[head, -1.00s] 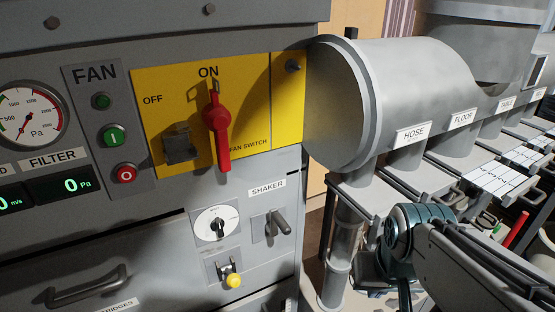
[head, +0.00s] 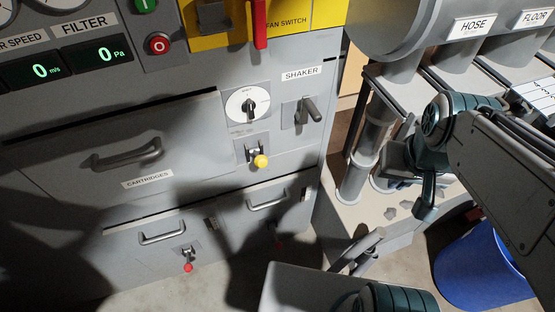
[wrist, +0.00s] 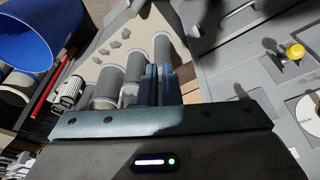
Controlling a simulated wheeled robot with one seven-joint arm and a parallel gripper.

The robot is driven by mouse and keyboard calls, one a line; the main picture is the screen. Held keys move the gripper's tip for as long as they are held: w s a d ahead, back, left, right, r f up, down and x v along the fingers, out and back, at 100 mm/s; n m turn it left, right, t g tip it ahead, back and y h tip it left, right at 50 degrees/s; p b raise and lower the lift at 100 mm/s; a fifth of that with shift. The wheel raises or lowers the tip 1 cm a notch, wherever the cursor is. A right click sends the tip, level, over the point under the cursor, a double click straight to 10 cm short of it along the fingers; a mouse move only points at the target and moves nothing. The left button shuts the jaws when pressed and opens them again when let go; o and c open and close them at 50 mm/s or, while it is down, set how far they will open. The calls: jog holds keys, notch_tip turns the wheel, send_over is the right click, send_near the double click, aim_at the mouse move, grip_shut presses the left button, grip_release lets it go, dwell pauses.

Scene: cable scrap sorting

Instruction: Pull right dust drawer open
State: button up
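The right dust drawer (head: 290,192) is the lower right drawer in the grey cabinet in the head view. It looks flush with the front, partly in shadow, with a bar handle (head: 267,204). A small red knob (head: 279,244) shows below it. The left dust drawer (head: 125,251) beside it also looks shut, with its own handle and red knob (head: 188,267). In the wrist view my gripper (wrist: 159,72) has its two dark fingers close together with nothing seen between them. It is away from the drawer handle.
Above are the cartridges drawer (head: 85,160), a yellow knob (head: 261,161) and a shaker lever (head: 311,109). Upright grey pipes (head: 367,140) stand right of the cabinet, and a blue bin (head: 480,265) at the lower right. Grey scraps lie by the pipes.

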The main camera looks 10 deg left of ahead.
jog(key=o, duration=0.5)
jog(key=shift+w+a+f, duration=0.1)
jog(key=shift+f, duration=0.05)
jog(key=shift+o, duration=0.3)
jog(key=w+a+f+m+g+y+b, duration=0.2)
jog(key=w+a+f+m+b, duration=0.3)
jog(key=w+a+f, duration=0.4)
notch_tip(320, 180, down, 4)
jog(key=shift+a+y, duration=0.9)
jog(key=shift+a, duration=0.2)
jog(key=m+g+y+b, duration=0.1)
jog(key=m+b, duration=0.3)
jog(key=m, duration=0.2)
send_near(274, 203)
jog(key=b+x, duration=0.3)
jog(key=x, duration=0.5)
jog(key=shift+w, duration=0.1)
grip_shut()
